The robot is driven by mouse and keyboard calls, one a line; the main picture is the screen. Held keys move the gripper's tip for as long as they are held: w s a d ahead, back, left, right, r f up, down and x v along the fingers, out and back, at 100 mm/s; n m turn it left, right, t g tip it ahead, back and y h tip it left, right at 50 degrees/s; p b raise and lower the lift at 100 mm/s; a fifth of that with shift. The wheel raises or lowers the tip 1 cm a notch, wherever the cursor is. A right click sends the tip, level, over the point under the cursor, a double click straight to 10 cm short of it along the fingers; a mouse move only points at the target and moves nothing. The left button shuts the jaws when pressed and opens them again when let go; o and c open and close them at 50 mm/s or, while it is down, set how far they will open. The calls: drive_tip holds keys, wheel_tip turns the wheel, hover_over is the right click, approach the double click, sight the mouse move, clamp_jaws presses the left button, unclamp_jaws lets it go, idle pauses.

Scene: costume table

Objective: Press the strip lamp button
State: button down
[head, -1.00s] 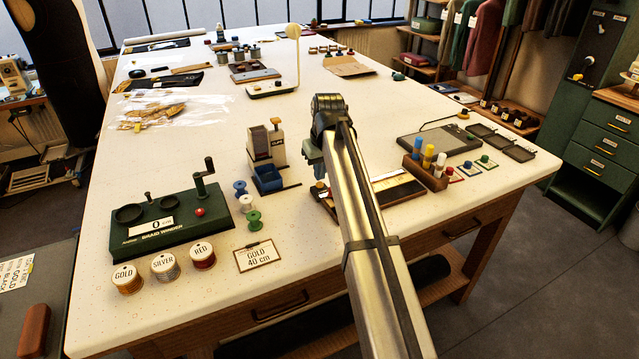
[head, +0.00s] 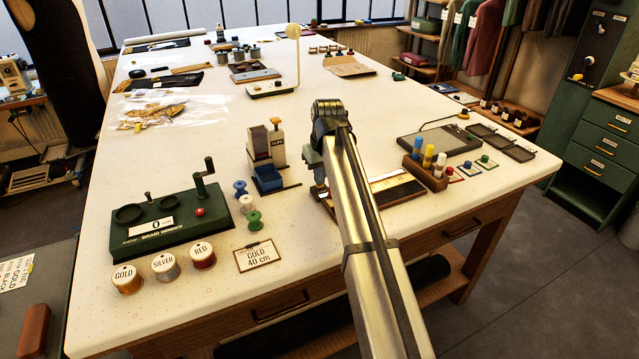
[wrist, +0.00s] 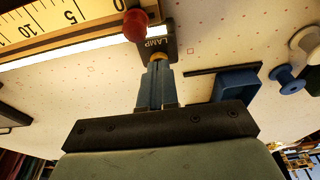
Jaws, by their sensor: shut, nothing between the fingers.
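The strip lamp's dark end block, marked LAMP (wrist: 157,43), shows at the top middle of the wrist view. A small brass-coloured button (wrist: 158,57) on it sits right at my fingertips; I cannot tell whether they touch it or press it. The lit white strip (wrist: 75,48) runs left from the block along a ruler. The strip also shows in the head view (head: 390,178). My gripper (wrist: 157,68) is shut and empty, pointing at the button. In the head view my gripper (head: 319,183) is partly hidden by my arm, which also hides the button.
A red knob (wrist: 136,25) stands close to the lamp block. A tape dispenser with a blue tray (head: 267,178) stands left of my gripper, with thread spools (head: 247,203) beyond it. A wooden block of coloured markers (head: 427,168) stands to the right.

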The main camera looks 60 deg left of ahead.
drive_tip(key=shift+f, duration=0.15)
idle(0.3)
drive_tip(key=shift+r, duration=3.35)
